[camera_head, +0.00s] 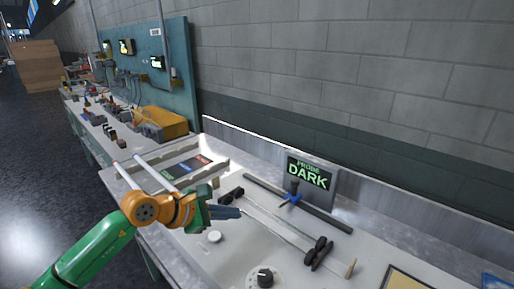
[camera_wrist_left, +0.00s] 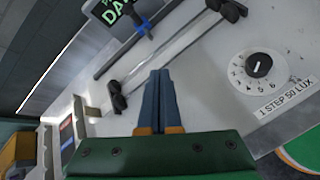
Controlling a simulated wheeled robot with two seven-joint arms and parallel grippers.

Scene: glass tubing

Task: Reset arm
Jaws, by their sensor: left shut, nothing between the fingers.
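My left arm comes in from the lower left of the head view, green with an orange wrist. My left gripper (camera_head: 238,212) is over the near part of the bench, with its blue-grey fingers together and nothing between them. In the left wrist view the closed fingers (camera_wrist_left: 159,92) point across the bench top. My right gripper is not in view.
A sign reading "PROBE DARK" (camera_head: 310,177) stands behind a blue clamp (camera_head: 291,194) and a long dark bar (camera_head: 325,215). A thin rod lies across black supports (camera_head: 319,252). A dial (camera_head: 264,278) is nearer. A yellow bin (camera_head: 163,122) is farther left.

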